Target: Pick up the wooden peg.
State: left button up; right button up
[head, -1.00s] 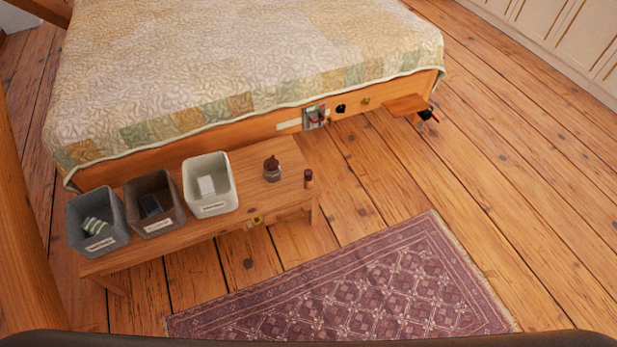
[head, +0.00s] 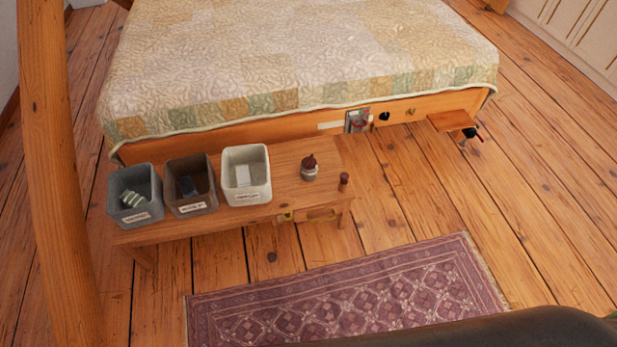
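A small upright reddish-brown cylinder (head: 344,181) stands near the right front corner of the wooden bench (head: 290,157). It looks like the wooden peg, but it is too small to tell for sure. A small round knob (head: 410,114) on the bed's side rail is also too small to make out. Neither of my grippers is in view, and nothing touches the cylinder.
Grey (head: 134,214), brown (head: 193,207) and white (head: 246,195) labelled bins stand on the bench's left half. A small jar (head: 309,171) stands left of the cylinder. A wooden post (head: 58,180) rises at left. A patterned rug (head: 340,295) lies in front. Floor right of the bench is clear.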

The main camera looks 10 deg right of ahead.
aim_at(344, 176)
jog(key=i+l+u, duration=0.2)
jog(key=l+u, duration=0.25)
jog(key=i+l+u, duration=0.15)
jog(key=l+u, duration=0.15)
jog(key=u, duration=0.15)
jog(key=i+l+u, duration=0.1)
jog(key=l+u, duration=0.8)
